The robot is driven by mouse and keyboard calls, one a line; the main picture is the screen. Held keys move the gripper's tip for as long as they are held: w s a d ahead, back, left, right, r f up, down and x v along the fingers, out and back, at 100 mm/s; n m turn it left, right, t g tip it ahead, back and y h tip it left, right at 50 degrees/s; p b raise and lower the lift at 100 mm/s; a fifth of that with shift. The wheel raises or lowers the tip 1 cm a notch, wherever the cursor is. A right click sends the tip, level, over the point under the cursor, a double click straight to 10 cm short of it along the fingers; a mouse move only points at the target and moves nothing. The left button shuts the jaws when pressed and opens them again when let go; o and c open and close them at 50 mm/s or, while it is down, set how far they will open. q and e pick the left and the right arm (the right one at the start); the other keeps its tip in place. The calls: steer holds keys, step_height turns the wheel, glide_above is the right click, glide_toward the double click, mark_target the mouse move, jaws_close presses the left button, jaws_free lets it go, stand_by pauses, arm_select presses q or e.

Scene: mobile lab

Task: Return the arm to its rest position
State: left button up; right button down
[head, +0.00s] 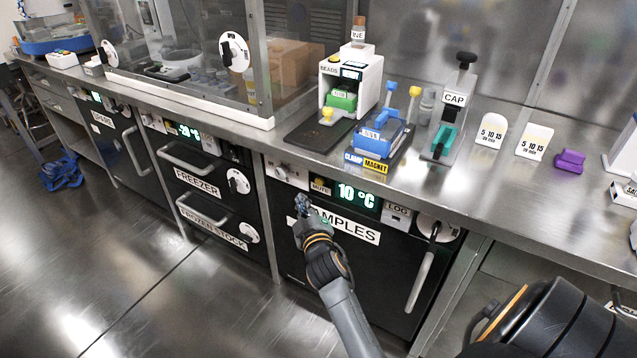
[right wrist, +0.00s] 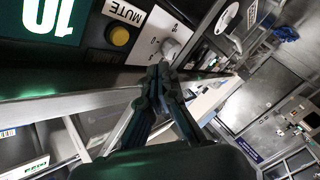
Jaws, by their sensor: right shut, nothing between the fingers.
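My right arm reaches up from the bottom of the head view. Its gripper (head: 301,203) is in front of the black samples unit (head: 390,262), by the left end of the SAMPLES label. In the right wrist view the fingers (right wrist: 162,76) are together with nothing between them. The MUTE button (right wrist: 119,36) and a round knob (right wrist: 169,48) show close by the fingertips there. I cannot tell whether the fingers touch the panel. My left gripper is not in view.
The steel counter (head: 475,195) runs above the units. On it stand a bead dispenser (head: 350,88), a blue clamp magnet block (head: 379,140), a CAP press (head: 454,110) and a purple piece (head: 569,161). Freezer drawer handles (head: 190,160) stick out at left. The floor (head: 190,300) in front is clear.

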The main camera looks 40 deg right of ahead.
steer(key=s+a+f+m+g+y, duration=0.1)
steer(key=s+a+f+g+y, duration=0.2)
steer(key=s+f, duration=0.5)
steer(key=s+a+f+g, duration=0.3)
steer(key=s+a+f, duration=0.15)
steer(key=f, duration=0.65)
steer(key=s+a+f+m+g+y, duration=0.1)
steer(key=s+a+f+g+y, duration=0.15)
steer(key=s+f, duration=0.6)
steer(key=s+a+f+m+g+y, duration=0.1)
steer(key=s+a+f+g, duration=0.2)
steer(key=s+f, duration=0.35)
steer(key=s+a+f+g, duration=0.3)
steer(key=s, duration=0.6)
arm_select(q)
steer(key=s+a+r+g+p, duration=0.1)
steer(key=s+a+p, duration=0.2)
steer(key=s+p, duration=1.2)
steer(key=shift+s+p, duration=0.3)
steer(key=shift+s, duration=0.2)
arm_select(e)
steer(key=s+d, duration=0.1)
steer(key=s, duration=0.6)
steer(key=s+d+r, duration=0.1)
steer(key=s+d, duration=0.1)
steer(key=s, duration=0.5)
steer(key=shift+s+d, duration=0.25)
steer(key=shift+s, duration=0.05)
